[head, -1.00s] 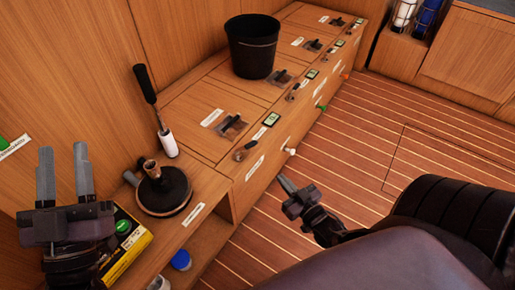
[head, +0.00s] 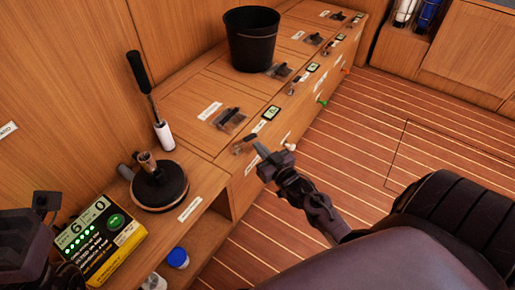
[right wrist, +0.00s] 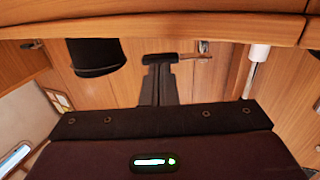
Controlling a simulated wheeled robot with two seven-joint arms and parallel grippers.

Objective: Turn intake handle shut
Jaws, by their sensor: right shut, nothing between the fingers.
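Several small lever handles sit along the cabinet's front top edge; I cannot read which is labelled intake. The nearest lever handle (head: 243,143) has a dark grip, with a small green display (head: 271,112) beyond it. My right gripper (head: 262,152) is shut and empty, just in front of that handle. In the right wrist view, the shut fingers (right wrist: 158,82) overlap a dark and brown lever (right wrist: 182,57); I cannot tell whether they touch. My left gripper (head: 42,205) is at the left edge, mostly cut off, and its fingers are unclear.
A black bucket (head: 253,40) stands on the cabinet top. A round black base with a metal post (head: 160,188), a black-and-white upright lever (head: 150,100) and a yellow-black box (head: 108,245) are at left. The slatted floor (head: 360,150) is open to the right.

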